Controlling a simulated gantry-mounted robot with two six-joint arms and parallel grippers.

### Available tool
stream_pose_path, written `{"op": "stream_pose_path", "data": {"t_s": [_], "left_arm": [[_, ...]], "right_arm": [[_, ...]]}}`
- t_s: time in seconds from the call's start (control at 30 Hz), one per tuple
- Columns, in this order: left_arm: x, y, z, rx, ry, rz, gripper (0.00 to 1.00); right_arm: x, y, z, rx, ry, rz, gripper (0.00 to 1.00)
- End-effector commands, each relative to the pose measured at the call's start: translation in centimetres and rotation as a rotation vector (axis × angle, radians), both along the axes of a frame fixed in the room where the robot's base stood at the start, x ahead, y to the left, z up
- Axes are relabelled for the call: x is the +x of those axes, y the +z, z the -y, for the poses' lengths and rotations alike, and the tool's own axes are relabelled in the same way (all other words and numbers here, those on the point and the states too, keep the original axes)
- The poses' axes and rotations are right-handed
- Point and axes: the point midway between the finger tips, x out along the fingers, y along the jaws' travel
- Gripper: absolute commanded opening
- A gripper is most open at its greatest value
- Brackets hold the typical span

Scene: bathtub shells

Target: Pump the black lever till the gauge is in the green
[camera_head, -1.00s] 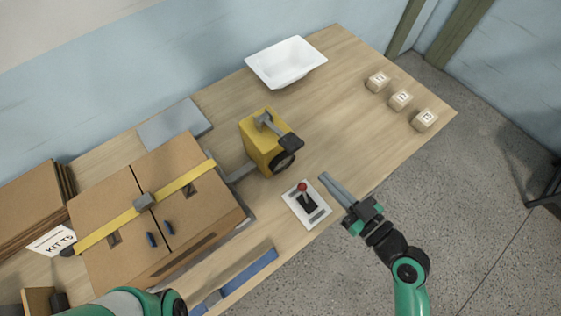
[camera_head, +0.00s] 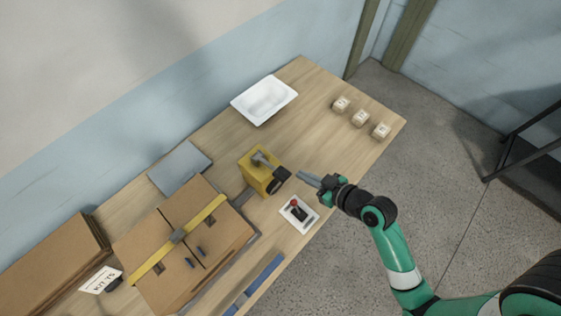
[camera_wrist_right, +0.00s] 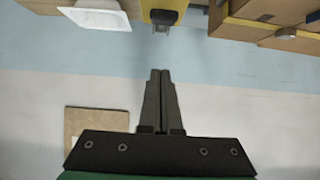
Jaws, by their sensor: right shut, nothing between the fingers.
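A yellow pump box (camera_head: 256,172) stands on the table with a grey lever arm on top, ending in a black lever grip (camera_head: 281,174). A dark round part, perhaps the gauge (camera_head: 274,188), sits on its front below the grip; its reading cannot be made out. My right gripper (camera_head: 302,175) is shut and empty, its fingertips just right of the black grip and apart from it. In the right wrist view, the closed fingers (camera_wrist_right: 160,75) point towards the yellow box (camera_wrist_right: 165,5) and the black grip (camera_wrist_right: 163,17). My left gripper is out of view.
A white plate with a red-knobbed switch (camera_head: 297,211) lies in front of the pump. A strapped cardboard box (camera_head: 165,232) is at left, a white tub (camera_head: 264,98) behind, and small labelled blocks (camera_head: 360,118) at far right. Bare table lies between tub and blocks.

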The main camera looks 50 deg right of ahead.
Motion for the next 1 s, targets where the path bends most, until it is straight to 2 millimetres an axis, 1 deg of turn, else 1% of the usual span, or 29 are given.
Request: {"op": "stream_pose_path", "data": {"t_s": [0.03,0.37,0.47,0.57,0.73,0.8,0.97,1.0], "left_arm": [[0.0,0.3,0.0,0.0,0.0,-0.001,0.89],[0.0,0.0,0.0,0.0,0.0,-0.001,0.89],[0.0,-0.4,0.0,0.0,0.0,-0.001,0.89],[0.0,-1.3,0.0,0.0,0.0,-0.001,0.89],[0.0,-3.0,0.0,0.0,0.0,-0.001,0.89],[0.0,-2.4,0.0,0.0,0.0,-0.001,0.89],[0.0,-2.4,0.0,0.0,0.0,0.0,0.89],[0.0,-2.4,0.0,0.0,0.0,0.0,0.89]], "right_arm": [[0.0,0.4,0.1,0.0,-0.001,0.0,0.0],[0.0,0.1,0.1,0.0,-0.001,0.002,0.0],[0.5,-0.3,0.0,0.001,-0.001,0.002,0.0],[1.5,-1.1,0.1,0.0,0.001,0.003,0.0],[4.5,-2.8,0.1,-0.001,0.003,0.004,0.0],[5.8,-3.1,0.1,0.001,0.002,0.0,0.0],[8.8,-4.8,0.1,0.002,0.001,0.002,0.0],[8.6,-5.7,0.1,0.003,-0.001,-0.004,0.0]]}}
